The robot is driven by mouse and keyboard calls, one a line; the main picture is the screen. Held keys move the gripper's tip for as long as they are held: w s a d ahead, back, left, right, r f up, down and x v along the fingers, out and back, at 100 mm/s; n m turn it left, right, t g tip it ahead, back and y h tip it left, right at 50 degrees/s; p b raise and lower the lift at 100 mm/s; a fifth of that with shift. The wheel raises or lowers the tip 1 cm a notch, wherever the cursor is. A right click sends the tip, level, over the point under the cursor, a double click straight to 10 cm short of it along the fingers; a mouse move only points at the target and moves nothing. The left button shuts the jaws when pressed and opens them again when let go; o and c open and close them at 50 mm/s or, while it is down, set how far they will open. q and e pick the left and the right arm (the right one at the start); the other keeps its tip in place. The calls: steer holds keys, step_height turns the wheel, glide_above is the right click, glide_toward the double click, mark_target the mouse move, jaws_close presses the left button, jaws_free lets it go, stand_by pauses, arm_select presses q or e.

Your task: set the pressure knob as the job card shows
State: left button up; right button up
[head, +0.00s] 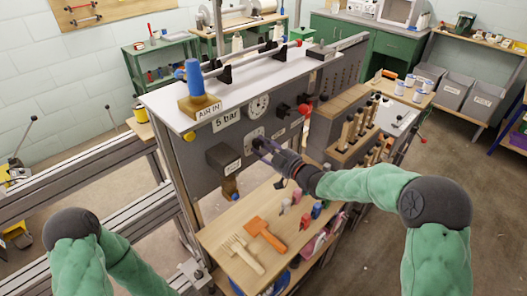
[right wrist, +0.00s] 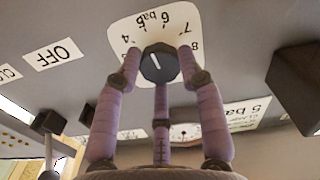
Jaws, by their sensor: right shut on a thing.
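The pressure knob (right wrist: 159,64) is dark and faceted with a white pointer line. It sits on a pale dial plate (right wrist: 120,28) marked with numbers including 4, 6, 7 and 8 and the word bar. The pointer leans up and slightly left, between the 4 and the 6. The purple fingers of my right gripper (right wrist: 160,82) are closed around the knob. In the head view, my right gripper (head: 262,146) reaches the panel and hides most of the knob. The job card (head: 227,119) reads 5 bar and also shows in the wrist view (right wrist: 250,113). My left gripper is out of view.
The grey panel (head: 205,134) also carries a round gauge (head: 259,105), a red knob (head: 304,109) and a dark box (head: 223,157). An orange brush (head: 264,232) and a pale comb-like tool (head: 241,252) lie on the wooden shelf below. A wooden rack (head: 352,128) of handled tools stands right.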

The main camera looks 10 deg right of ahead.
steer(key=shift+n+b, duration=0.35)
steer(key=shift+n, duration=0.25)
steer(key=o, duration=1.2)
steer(key=shift+c, duration=0.2)
steer(key=v, duration=1.2)
